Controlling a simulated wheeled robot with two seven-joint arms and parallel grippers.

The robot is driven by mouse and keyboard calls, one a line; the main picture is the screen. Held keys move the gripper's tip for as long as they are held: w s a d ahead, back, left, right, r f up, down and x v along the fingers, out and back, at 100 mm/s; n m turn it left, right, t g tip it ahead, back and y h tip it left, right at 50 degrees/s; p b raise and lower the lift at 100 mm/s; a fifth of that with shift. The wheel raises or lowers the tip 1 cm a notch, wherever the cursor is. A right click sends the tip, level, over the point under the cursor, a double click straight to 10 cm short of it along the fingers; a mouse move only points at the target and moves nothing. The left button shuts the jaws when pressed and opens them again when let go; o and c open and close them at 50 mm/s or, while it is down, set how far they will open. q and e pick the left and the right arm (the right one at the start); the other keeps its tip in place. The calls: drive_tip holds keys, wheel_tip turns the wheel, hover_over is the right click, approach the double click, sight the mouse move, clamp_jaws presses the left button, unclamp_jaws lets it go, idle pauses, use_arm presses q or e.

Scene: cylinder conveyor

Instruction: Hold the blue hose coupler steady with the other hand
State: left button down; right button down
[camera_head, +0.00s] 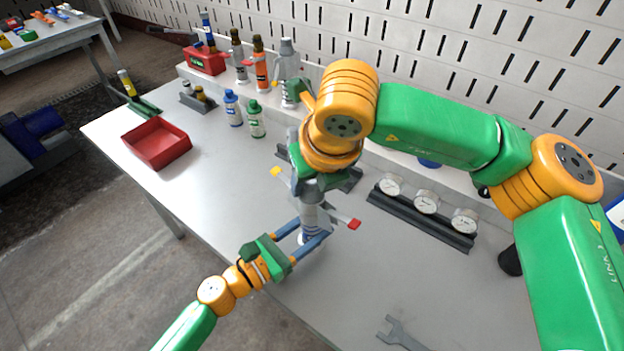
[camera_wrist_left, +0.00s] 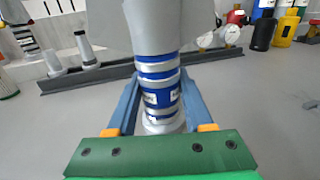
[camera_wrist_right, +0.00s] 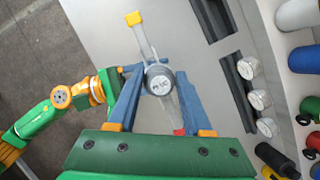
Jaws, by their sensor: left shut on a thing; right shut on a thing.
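The blue hose coupler (camera_head: 311,215) is a grey upright body with blue bands low down, standing on the grey table (camera_head: 235,215). It has side levers, one ending in yellow and one in red. My left gripper (camera_head: 313,236) reaches in from the front left and is shut on its lower part. In the left wrist view the coupler's blue bands (camera_wrist_left: 160,92) sit between the blue fingers. My right gripper (camera_wrist_right: 160,82) is shut on its upper part from above. The round grey top (camera_wrist_right: 159,79) shows between the fingers. In the head view my right arm partly hides the coupler's top.
A red tray (camera_head: 157,143) lies at the left of the table. Blue and green bottles (camera_head: 232,108) stand behind. A rack with three gauges (camera_head: 425,205) is to the right. A wrench (camera_head: 400,333) lies near the front edge. Another grey coupler (camera_head: 288,62) stands at the back.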

drive_tip(key=shift+r, duration=0.1)
wheel_tip(320, 180, up, 11)
idle(1.6)
use_arm(q)
drive_tip(key=shift+c, duration=1)
unclamp_jaws()
use_arm(e)
drive_tip(key=shift+f, duration=0.2)
